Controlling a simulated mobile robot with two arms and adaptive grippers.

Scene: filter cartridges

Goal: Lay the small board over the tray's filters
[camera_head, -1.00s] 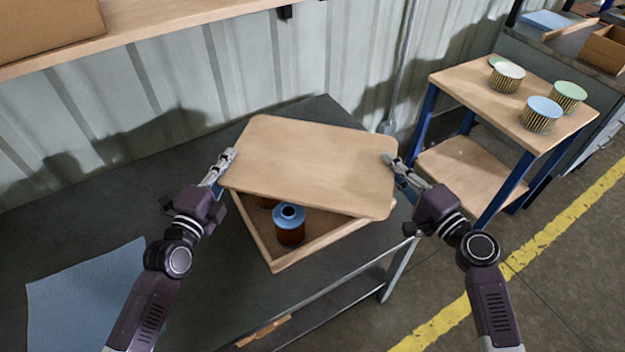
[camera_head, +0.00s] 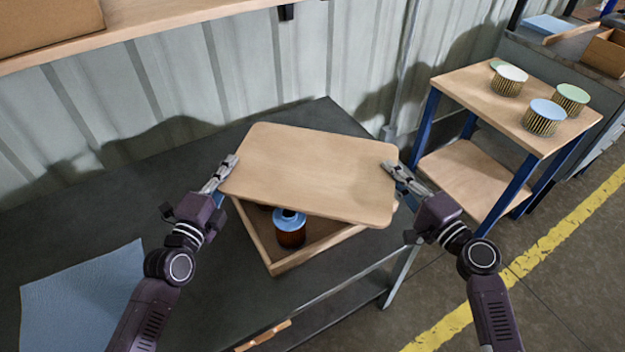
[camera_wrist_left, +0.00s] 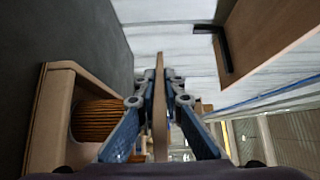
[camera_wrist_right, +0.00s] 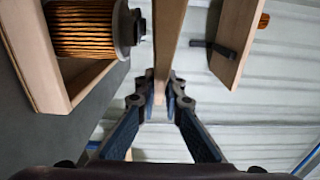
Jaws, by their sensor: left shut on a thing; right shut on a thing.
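The small wooden board (camera_head: 310,172) is held up between my two grippers, above the tray (camera_head: 284,266), apart from it. My left gripper (camera_head: 228,172) is shut on its left edge, and my right gripper (camera_head: 392,172) is shut on its right edge. The board shows edge-on between the fingers in the left wrist view (camera_wrist_left: 159,105) and right wrist view (camera_wrist_right: 166,50). A brown filter with a blue top (camera_head: 289,228) stands in the tray, partly under the board. A pleated filter in the tray shows in the left wrist view (camera_wrist_left: 98,120) and right wrist view (camera_wrist_right: 84,28). The tray's back is hidden.
The tray stands on a dark table (camera_head: 130,215) with a blue mat (camera_head: 80,295) at the left. A wooden shelf (camera_head: 140,30) runs along the wall above. A small cart (camera_head: 480,98) at the right carries several filters (camera_head: 544,117).

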